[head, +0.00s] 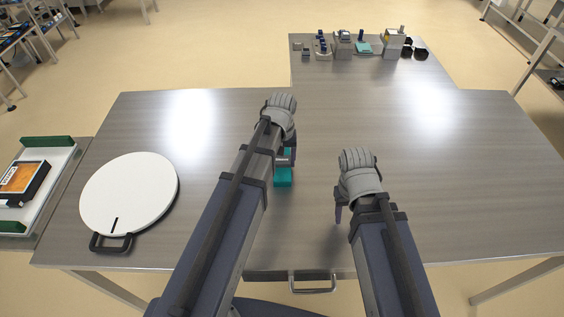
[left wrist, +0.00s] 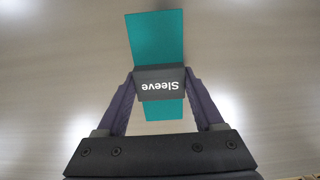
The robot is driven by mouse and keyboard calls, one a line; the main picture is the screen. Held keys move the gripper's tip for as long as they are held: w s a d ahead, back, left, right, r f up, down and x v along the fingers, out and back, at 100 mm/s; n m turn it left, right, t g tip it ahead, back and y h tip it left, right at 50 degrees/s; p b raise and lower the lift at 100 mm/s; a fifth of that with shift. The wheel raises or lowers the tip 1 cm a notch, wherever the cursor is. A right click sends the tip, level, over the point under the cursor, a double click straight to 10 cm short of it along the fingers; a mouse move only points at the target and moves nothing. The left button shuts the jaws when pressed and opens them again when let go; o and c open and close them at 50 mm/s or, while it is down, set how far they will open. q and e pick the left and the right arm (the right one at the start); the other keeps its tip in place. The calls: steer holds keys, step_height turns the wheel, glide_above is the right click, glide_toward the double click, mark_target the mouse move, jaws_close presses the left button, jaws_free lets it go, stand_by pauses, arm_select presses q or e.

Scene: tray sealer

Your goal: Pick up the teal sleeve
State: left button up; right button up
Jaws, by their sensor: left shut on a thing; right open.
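The teal sleeve (head: 283,178) is at the middle of the table, partly hidden by my left arm in the head view. In the left wrist view the teal sleeve (left wrist: 157,40) has a dark band reading "Sleeve" across it. My left gripper (left wrist: 160,88) is shut on that band, one finger at each side. In the head view my left gripper (head: 284,160) is mostly hidden by its own arm. I cannot tell whether the sleeve touches the table. My right gripper (head: 340,208) is open to the right of the sleeve, apart from it.
A round white board (head: 130,195) with a dark handle lies on the table's left. A white tray (head: 62,158) with a boxed item stands beyond the left edge. Several small devices (head: 362,46) stand at the back. The table's right side is clear.

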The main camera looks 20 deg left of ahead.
mark_target(282, 160)
arm_select(q)
steer(key=shift+r, duration=0.1)
arm_select(e)
steer(key=shift+r, duration=0.1)
arm_select(q)
step_height(282, 160, up, 10)
steer(key=p, duration=1)
arm_select(e)
step_height(282, 160, up, 10)
